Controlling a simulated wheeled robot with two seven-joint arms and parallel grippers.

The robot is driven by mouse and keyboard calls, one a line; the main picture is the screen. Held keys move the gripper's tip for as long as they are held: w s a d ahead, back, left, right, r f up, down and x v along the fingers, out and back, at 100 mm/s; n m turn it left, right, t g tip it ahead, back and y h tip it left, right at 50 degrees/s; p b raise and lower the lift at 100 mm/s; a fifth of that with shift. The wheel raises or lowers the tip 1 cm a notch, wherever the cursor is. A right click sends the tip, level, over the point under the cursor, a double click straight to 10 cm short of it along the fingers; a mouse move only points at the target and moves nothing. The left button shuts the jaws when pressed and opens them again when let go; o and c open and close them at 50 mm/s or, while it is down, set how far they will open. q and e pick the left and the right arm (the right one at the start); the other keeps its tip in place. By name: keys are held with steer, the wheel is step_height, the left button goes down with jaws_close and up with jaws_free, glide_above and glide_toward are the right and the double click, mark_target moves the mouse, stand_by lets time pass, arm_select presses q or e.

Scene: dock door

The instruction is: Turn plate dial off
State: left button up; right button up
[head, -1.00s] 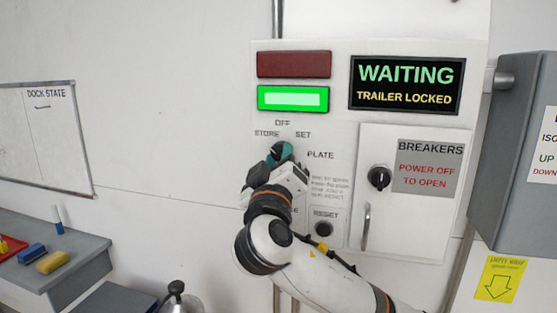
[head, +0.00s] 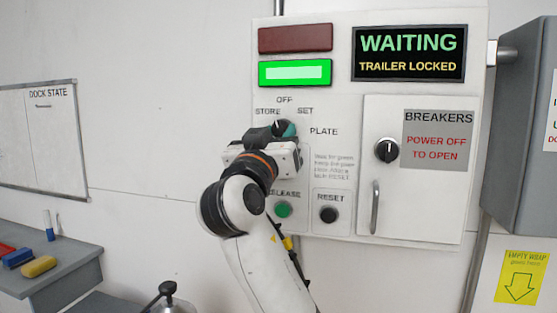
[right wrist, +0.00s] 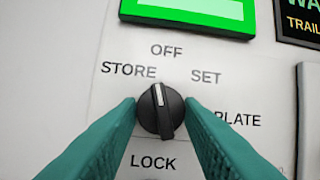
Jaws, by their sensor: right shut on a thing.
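The plate dial (right wrist: 160,118) is a round black knob with a white pointer mark, seen close in the right wrist view. Its mark points nearly straight up, a little to the left of the OFF label and to the right of STORE. My right gripper (right wrist: 161,104) has one teal finger on each side of the knob and is shut on it. In the head view my right gripper (head: 276,131) is at the dial (head: 279,126), which is partly hidden by the fingers. My left gripper is not in view.
A green lamp (head: 295,73) is lit above the dial; the screen (head: 409,53) reads WAITING, TRAILER LOCKED. RELEASE (head: 284,210) and RESET (head: 329,214) buttons sit below. The breaker door (head: 410,215) with its handle is at right. A grey bench (head: 70,262) stands at lower left.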

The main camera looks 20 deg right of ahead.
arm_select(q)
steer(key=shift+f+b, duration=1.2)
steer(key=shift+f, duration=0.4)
arm_select(e)
steer(key=shift+w+a+f+m+g+h, duration=0.1)
steer(key=shift+m+g+h, duration=0.35)
steer(key=shift+m, duration=0.65)
steer(key=shift+m+g+h, duration=0.35)
steer(key=shift+m+h, duration=0.1)
steer(key=shift+m, duration=0.65)
steer(key=o, duration=1)
